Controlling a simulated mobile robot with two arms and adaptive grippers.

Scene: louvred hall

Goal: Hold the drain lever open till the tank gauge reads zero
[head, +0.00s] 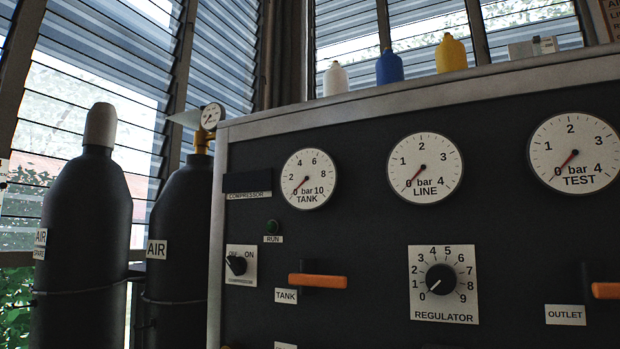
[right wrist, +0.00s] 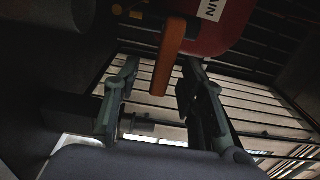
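The tank gauge (head: 308,179) is on the dark panel in the head view, with its red needle at or very near 0 bar. In the right wrist view an orange lever (right wrist: 168,55) hangs in front of a red rounded body (right wrist: 222,25). A partly cut-off white label there shows letters like "IN"; I cannot read the whole word. My right gripper (right wrist: 160,76) is open, with its fingertips on either side of the lever's lower end and gaps visible. I cannot tell whether the lever is turned. My left gripper is in neither view.
The panel also has line (head: 425,167) and test (head: 574,152) gauges near 0, a regulator knob (head: 441,279), a compressor switch (head: 237,264), a tank lever (head: 318,281) lying horizontal and an outlet lever (head: 606,290). Air cylinders (head: 85,235) stand left. Bottles (head: 389,67) stand on top.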

